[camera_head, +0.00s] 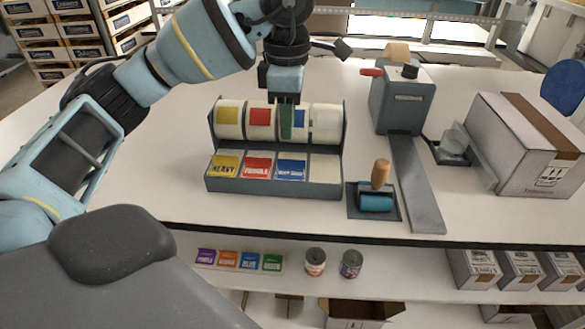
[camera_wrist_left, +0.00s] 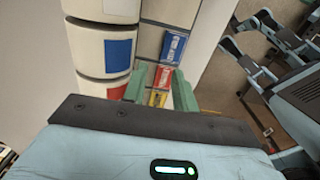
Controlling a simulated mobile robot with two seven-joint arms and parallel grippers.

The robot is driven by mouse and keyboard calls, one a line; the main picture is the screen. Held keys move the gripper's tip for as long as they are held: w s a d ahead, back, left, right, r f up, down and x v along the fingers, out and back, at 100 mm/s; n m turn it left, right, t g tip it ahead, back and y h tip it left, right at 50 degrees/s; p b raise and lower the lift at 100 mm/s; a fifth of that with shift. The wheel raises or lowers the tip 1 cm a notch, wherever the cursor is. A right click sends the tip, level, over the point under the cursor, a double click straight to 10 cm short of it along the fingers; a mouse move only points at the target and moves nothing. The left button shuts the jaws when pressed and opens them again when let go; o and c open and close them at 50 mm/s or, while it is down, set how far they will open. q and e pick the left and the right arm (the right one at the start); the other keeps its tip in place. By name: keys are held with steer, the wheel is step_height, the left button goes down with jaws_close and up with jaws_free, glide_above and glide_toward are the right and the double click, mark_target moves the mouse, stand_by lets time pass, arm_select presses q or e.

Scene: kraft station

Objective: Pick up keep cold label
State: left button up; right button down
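The keep cold label is taken to be the blue label (camera_head: 291,169) with white lettering, too small to read surely. It lies third from the left on the front ledge of the grey label dispenser (camera_head: 270,189). It also shows in the left wrist view (camera_wrist_left: 173,45), beyond the fingers. My left gripper (camera_head: 287,122) points down in front of the rolls, above and behind the blue label, and partly hides the roll with the blue patch. In the left wrist view its green fingers (camera_wrist_left: 160,80) are apart with nothing held between them. My right gripper is not in view.
A yellow label (camera_head: 224,166) and a red label (camera_head: 257,167) lie left of the blue one. A wooden-handled roller (camera_head: 377,202) and tape machine (camera_head: 402,100) stand to the right, then a large box (camera_head: 523,147). The table's left part is clear.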

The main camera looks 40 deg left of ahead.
mark_target(289, 166)
arm_select(q)
steer(key=shift+s+d+f, duration=0.1)
steer(key=shift+d+f, duration=0.05)
steer(key=shift+f, duration=3.7)
jaws_close()
